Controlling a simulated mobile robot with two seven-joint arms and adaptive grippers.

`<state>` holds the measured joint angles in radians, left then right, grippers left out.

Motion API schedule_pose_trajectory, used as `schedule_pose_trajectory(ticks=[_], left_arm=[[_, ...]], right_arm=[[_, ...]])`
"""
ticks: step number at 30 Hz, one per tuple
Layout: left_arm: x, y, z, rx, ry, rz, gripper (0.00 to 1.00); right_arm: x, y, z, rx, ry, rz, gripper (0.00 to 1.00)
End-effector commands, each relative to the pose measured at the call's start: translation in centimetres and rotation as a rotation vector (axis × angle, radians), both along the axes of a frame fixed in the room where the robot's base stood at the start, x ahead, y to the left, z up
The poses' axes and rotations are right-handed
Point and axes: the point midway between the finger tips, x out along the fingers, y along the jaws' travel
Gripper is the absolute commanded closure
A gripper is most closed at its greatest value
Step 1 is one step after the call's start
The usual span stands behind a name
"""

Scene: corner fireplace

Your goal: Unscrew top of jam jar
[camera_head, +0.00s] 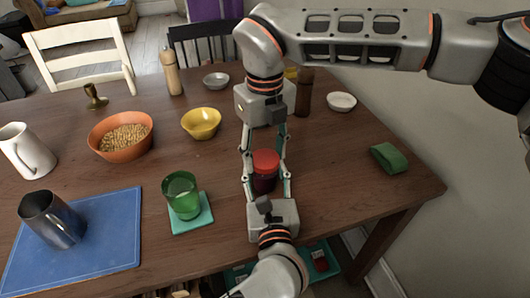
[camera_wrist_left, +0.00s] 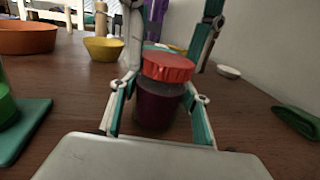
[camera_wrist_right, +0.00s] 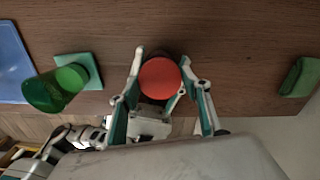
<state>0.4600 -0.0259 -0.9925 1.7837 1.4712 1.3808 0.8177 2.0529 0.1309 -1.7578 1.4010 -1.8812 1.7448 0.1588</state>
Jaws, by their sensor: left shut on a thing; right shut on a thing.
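The jam jar (camera_head: 264,183) is dark purple with a red lid (camera_head: 265,160) and stands upright on the wooden table. My left gripper (camera_head: 268,187), coming from the front edge, is shut on the jar body, as the left wrist view shows the jar (camera_wrist_left: 158,105) between its fingers. My right gripper (camera_head: 265,158) reaches down from above and behind. Its fingers are shut around the red lid, which the right wrist view shows from above (camera_wrist_right: 160,78). The lid sits on the jar; I cannot tell whether it is loosened.
A green glass (camera_head: 182,195) on a teal coaster (camera_head: 193,224) stands left of the jar. Further left are a yellow bowl (camera_head: 201,123), an orange bowl (camera_head: 120,150) and a metal cup (camera_head: 52,219) on a blue mat (camera_head: 105,240). A green cloth (camera_head: 389,158) lies right; table between is clear.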

Motion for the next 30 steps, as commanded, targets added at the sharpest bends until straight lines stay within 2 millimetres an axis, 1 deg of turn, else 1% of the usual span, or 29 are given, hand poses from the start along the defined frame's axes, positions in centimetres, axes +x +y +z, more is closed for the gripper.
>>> schedule_pose_trajectory(ticks=[3,15,21,24,30], left_arm=[[-0.01,-0.03,0.02,0.000,-0.001,-0.001,1.00],[-0.01,-0.03,0.02,0.000,-0.001,-0.001,1.00],[-0.01,-0.03,0.02,0.000,0.000,-0.001,1.00],[-0.01,-0.03,0.02,0.000,-0.001,-0.001,1.00],[-0.01,-0.03,0.02,0.000,0.000,-0.001,1.00]], right_arm=[[0.04,0.00,0.02,-0.001,-0.002,0.212,0.78],[-0.03,0.03,0.08,-0.001,-0.001,0.940,0.78],[-0.07,0.04,0.06,0.000,0.001,1.250,0.78],[-0.10,0.05,0.06,0.000,0.001,1.340,0.78],[-0.13,0.08,0.04,0.001,0.002,1.346,0.78]])
